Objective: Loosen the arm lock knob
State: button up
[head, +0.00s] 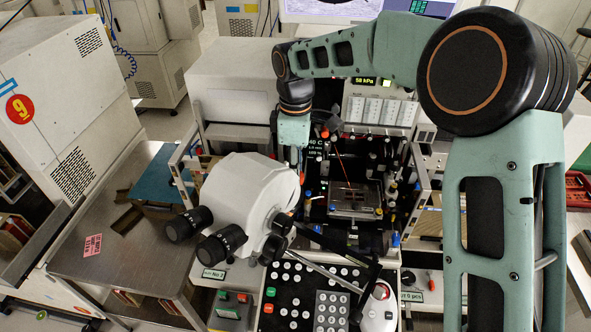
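My arm reaches in from the right and bends down to its wrist at the upper middle. My gripper (297,172) points down just behind the white microscope head (250,195); its fingers are mostly hidden, and I cannot tell if they are open or shut. The microscope has two black eyepieces (205,235) facing the front left. Dark knobs (281,224) sit at its right side, beside a metal rod (325,272). I cannot tell for sure which knob is the arm lock knob. No contact between gripper and a knob is visible.
The bonding machine's work stage (355,212) lies right of the gripper, with several small knobs and thin rods around it. A control panel with a keypad (330,310) is in front. A steel table (80,245) at left has clear room. A pressure display (365,81) stands behind.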

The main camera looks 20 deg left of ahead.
jog(key=shift+s+d+f, duration=0.1)
jog(key=shift+f, duration=0.1)
jog(key=o, duration=1.2)
jog(key=shift+c, duration=0.2)
jog(key=shift+r, duration=0.15)
notch_tip(320, 180, up, 12)
